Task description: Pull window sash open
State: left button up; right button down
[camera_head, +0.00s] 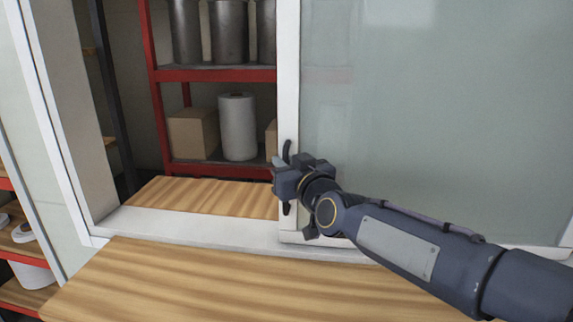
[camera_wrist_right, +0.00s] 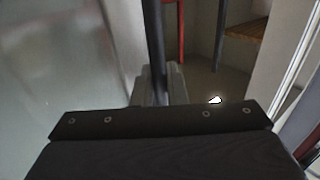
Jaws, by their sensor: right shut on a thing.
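The window sash (camera_head: 430,110) is a pale glass pane with a white frame (camera_head: 288,70), on the right in the head view. A gap stands open to its left, with shelves visible behind it. A dark vertical handle (camera_head: 287,151) is on the sash's left frame bar; it also shows as a dark bar in the right wrist view (camera_wrist_right: 153,40). My right gripper (camera_head: 281,178) is shut on the handle, and its body hides the handle's middle. The fingertips are partly hidden. My left gripper is out of view.
A wooden counter (camera_head: 200,280) lies in front of the white window sill (camera_head: 180,224). Behind the gap is a red shelf rack (camera_head: 215,75) with metal cylinders, cardboard boxes and a white roll (camera_head: 238,127). A white frame post (camera_head: 65,130) bounds the gap at left.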

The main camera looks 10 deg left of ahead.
jog(key=shift+d, duration=0.25)
jog(key=c, duration=1.8)
grip_release()
jog(key=v, duration=0.7)
jog(key=shift+s+d+b, duration=0.2)
jog(key=shift+s+b, duration=0.15)
jog(key=shift+b, duration=0.05)
